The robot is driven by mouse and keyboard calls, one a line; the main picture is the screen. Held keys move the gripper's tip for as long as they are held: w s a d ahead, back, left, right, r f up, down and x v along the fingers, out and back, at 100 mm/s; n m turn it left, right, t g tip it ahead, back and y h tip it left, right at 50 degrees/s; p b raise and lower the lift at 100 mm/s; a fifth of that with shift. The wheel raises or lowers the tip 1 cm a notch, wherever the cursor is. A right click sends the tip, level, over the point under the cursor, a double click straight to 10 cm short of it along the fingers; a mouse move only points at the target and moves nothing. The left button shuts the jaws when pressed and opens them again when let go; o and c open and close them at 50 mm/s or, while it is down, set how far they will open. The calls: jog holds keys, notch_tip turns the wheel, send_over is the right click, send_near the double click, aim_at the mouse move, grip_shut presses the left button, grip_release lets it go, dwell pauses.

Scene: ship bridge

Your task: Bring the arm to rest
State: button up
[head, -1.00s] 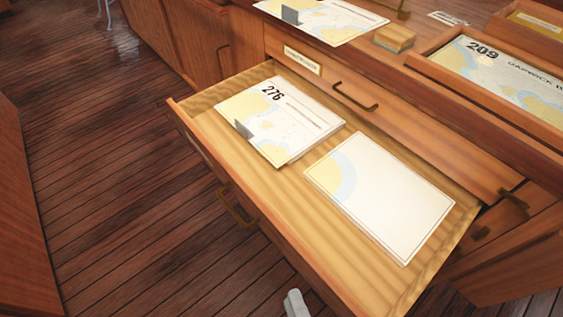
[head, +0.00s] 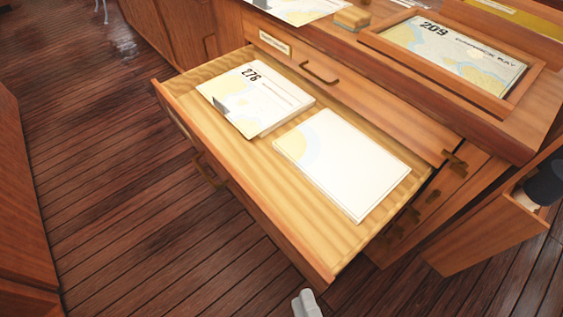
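A small pale grey part of my arm's end, my gripper (head: 306,303), shows at the bottom edge of the head view. It is over the floor, just in front of the open drawer's near corner and apart from the charts. Most of it is cut off by the frame, and its fingers cannot be made out. I cannot tell whether it is open or shut or holds anything.
The open drawer (head: 255,215) juts into the room with a chart marked 276 (head: 262,100) and a plain-faced chart (head: 345,165) inside. Chart 209 (head: 455,60) lies framed on the top. A dark round object (head: 546,182) is at the right. The floor (head: 110,200) left is clear.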

jog(key=s+d+r+m+h+p, duration=0.1)
jog(key=s+d+r+m+p, duration=0.1)
jog(key=d+r+m, duration=0.3)
jog(key=s+d+r+m+g+h+p, duration=0.1)
jog(key=s+d+r+m+h+p, duration=0.1)
jog(key=s+d+r+m+p, duration=0.1)
jog(key=s+d+r+m+h+p, duration=0.1)
jog(key=s+d+r+m+p, duration=0.2)
jog(key=d+r+m, duration=0.4)
notch_tip(320, 180, up, 3)
jog(key=m+p, duration=0.1)
jog(key=m, duration=0.1)
jog(key=shift+s+d+f+m+g+h, duration=0.2)
jog(key=shift+s+d+m+g+h, duration=0.05)
jog(key=shift+d+m+g+h, duration=0.05)
